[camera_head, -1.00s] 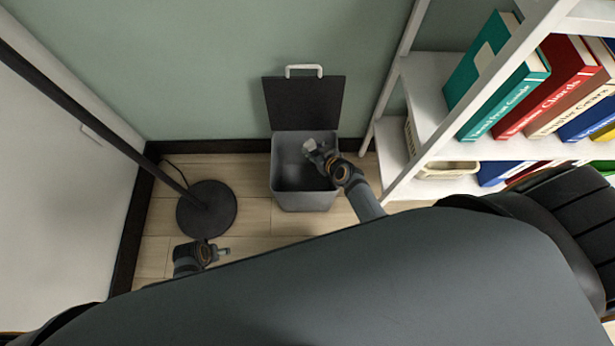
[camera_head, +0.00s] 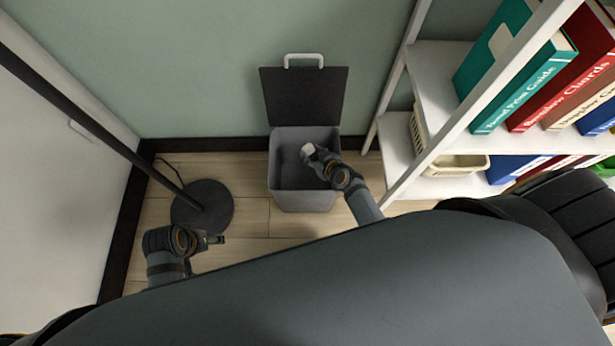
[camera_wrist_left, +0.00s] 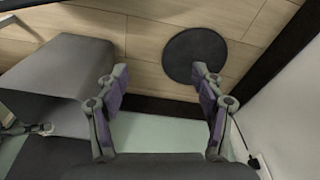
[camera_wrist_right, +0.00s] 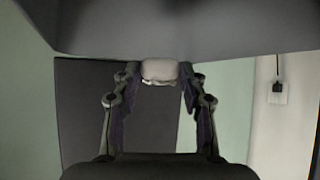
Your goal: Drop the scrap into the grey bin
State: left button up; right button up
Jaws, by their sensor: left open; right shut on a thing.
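The grey bin (camera_head: 303,201) stands on the floor against the wall with its dark lid (camera_head: 303,97) raised. My right gripper (camera_head: 313,152) is over the bin's opening, shut on a small pale scrap (camera_head: 307,149). The right wrist view shows the scrap (camera_wrist_right: 160,71) between the two fingertips, with the dark lid (camera_wrist_right: 82,110) behind. My left gripper (camera_head: 215,240) is low at the left near the lamp base. Its fingers are spread and empty in the left wrist view (camera_wrist_left: 160,71), where the bin (camera_wrist_left: 72,75) shows at left.
A floor lamp's round base (camera_head: 203,207) stands left of the bin, its pole slanting to the upper left. A white shelf (camera_head: 435,97) with books (camera_head: 517,80) and a cream basket (camera_head: 457,165) stands close at right. Bare floor lies between lamp and bin.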

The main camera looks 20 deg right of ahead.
pick_arm(q)
jog(key=shift+s+d+r+t+b, duration=0.1)
jog(key=shift+d+r+t+b, duration=0.3)
jog(key=shift+r, duration=0.25)
pick_arm(e)
jog(key=shift+f, duration=0.9)
jog(key=o, duration=0.8)
jog(key=v, duration=1.2)
jog(key=shift+d, duration=0.1)
